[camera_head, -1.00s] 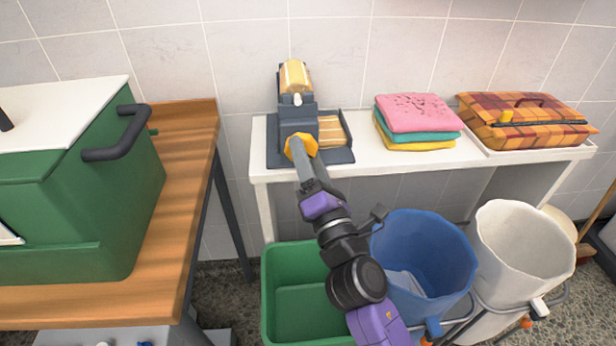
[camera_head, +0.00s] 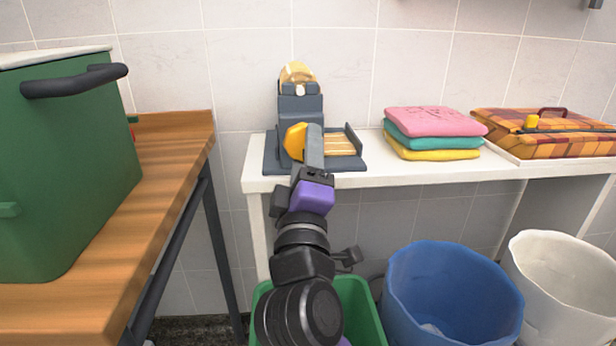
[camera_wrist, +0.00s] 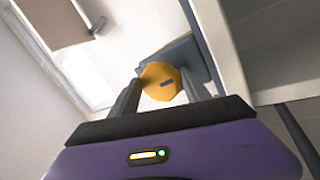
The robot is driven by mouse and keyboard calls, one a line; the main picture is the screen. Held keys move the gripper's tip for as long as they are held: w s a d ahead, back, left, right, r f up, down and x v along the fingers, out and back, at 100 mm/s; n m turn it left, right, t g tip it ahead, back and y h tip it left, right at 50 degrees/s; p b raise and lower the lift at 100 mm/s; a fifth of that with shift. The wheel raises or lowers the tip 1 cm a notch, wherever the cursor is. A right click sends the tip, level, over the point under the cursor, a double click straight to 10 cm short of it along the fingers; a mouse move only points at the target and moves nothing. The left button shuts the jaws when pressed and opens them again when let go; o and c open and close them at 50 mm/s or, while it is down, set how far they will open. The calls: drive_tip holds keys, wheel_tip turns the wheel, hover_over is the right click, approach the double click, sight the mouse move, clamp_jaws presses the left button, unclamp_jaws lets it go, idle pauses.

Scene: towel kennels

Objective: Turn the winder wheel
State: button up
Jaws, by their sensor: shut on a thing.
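The winder (camera_head: 300,108) is a dark grey machine on the white shelf, with a tan roll at its top and a flat striped tray at its right. Its yellow wheel (camera_head: 295,141) is on the front. My gripper (camera_head: 311,140) reaches up to the wheel and is shut on it, hiding the wheel's right part in the head view. In the wrist view the yellow wheel (camera_wrist: 161,81), with a small grey mark on its face, sits between the two grey fingers.
Folded pink, teal and yellow towels (camera_head: 433,133) lie right of the winder, then a plaid case (camera_head: 545,134). Green, blue (camera_head: 455,300) and white bins stand below. A wooden table (camera_head: 168,190) with a green box (camera_head: 70,165) is at left.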

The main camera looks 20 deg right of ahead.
drive_tip(key=shift+w+a+m+g+h+b, duration=0.1)
drive_tip(key=shift+m+g+h+b, duration=0.4)
drive_tip(key=shift+m, duration=0.95)
drive_tip(key=shift+s+a+m+g+h+b, duration=0.1)
drive_tip(key=shift+m+g+h+b, duration=0.45)
drive_tip(key=shift+m, duration=0.85)
drive_tip(key=shift+w+m+g+h+b, duration=0.1)
drive_tip(key=shift+m+g+h+b, duration=0.4)
drive_tip(key=shift+m, duration=0.95)
drive_tip(key=o, duration=1.4)
drive_tip(key=shift+c, duration=0.2)
drive_tip(key=shift+a, duration=0.1)
drive_tip(key=p+v, duration=0.1)
drive_tip(key=v, duration=0.6)
drive_tip(key=shift+s+a, duration=0.15)
drive_tip(key=shift+s, duration=0.2)
